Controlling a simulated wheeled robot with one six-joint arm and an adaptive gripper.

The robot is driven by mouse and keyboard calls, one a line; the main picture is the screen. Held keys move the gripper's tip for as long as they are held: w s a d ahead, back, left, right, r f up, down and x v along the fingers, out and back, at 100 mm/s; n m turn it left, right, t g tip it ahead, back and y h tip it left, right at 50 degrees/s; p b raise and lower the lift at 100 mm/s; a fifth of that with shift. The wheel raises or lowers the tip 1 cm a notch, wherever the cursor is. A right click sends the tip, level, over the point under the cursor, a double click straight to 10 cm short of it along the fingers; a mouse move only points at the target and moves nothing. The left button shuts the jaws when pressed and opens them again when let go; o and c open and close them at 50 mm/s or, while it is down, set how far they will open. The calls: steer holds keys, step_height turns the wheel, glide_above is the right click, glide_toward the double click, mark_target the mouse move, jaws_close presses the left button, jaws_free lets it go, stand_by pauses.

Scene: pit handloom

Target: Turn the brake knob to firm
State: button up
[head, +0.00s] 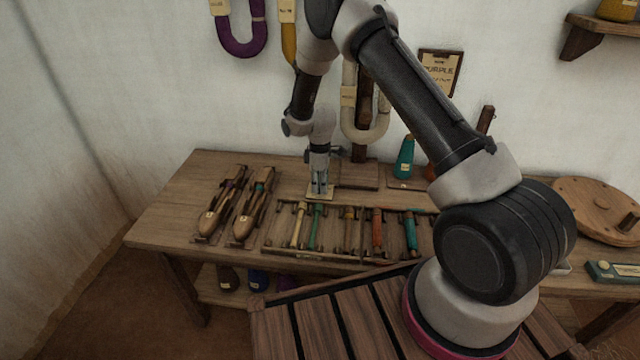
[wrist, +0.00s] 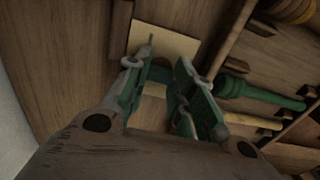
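A small cream plate (head: 318,191) lies on the bench top, behind the rack of bobbins. My gripper (head: 320,190) points straight down over it. In the wrist view the cream plate (wrist: 170,42) shows beyond my fingertips, with a short dark mark on it. My gripper (wrist: 160,68) has its two fingers apart there. A small dark brown piece (wrist: 160,73), possibly the brake knob, shows between them. The fingers hide most of it, so I cannot tell whether they touch it or which way it points.
A rack (head: 290,251) with several coloured bobbins lies in front of my gripper. Two wooden shuttles (head: 209,218) lie to its left. A teal cone (head: 404,158) stands to its right. Wound yarn hanks hang on the wall behind. The bench's left end is clear.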

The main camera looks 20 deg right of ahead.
steer(key=shift+m, duration=0.5)
steer(key=m, duration=0.5)
steer(key=shift+m, duration=0.3)
steer(key=m, duration=0.5)
steer(key=shift+m, duration=0.3)
steer(key=o, duration=1)
steer(key=shift+r, duration=0.1)
step_height(320, 180, up, 12)
steer(key=shift+f, duration=0.1)
